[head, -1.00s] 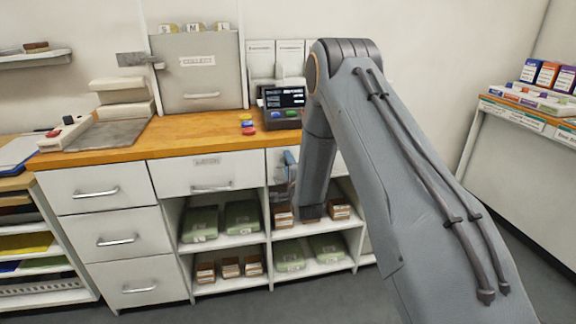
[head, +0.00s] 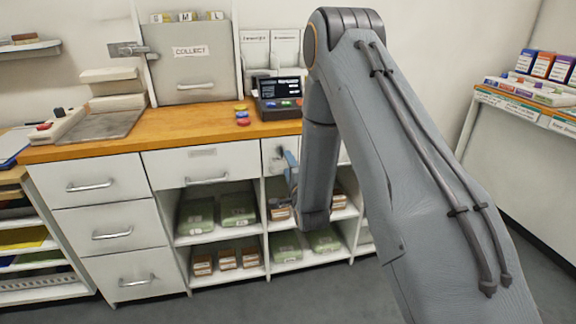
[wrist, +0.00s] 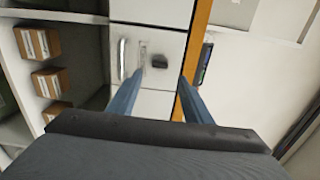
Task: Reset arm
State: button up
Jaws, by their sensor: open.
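My gripper (wrist: 155,98) shows in the wrist view as two blue fingers spread apart, with nothing between them. Beyond the fingers is a white drawer front (wrist: 150,60) with a handle and a dark spot, and it is apart from them. In the head view my arm reaches from the lower right up to an elbow and then down in front of the cabinet. A blue finger (head: 291,160) shows there beside the small right drawer. The rest of the gripper is mostly hidden behind my arm.
A wooden counter (head: 190,130) carries a dark terminal (head: 279,97), coloured buttons (head: 242,116) and a grey COLLECT cabinet (head: 190,65). Below are white drawers (head: 107,233) and shelves with green packs (head: 238,210) and brown boxes (head: 227,258). The floor at right is clear.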

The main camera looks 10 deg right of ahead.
jog(key=s+r+n+g, duration=0.2)
jog(key=s+n+g, duration=0.4)
jog(key=s, duration=0.7)
jog(key=s+r+n+g+p, duration=0.1)
jog(key=s+n+g, duration=0.5)
jog(key=s, duration=0.8)
jog(key=s+r+n+g+p, duration=0.1)
jog(key=s+r+n+g, duration=0.2)
jog(key=s, duration=1.1)
jog(key=n+g, duration=0.3)
jog(key=shift+a+r, duration=0.3)
jog(key=shift+a, duration=0.1)
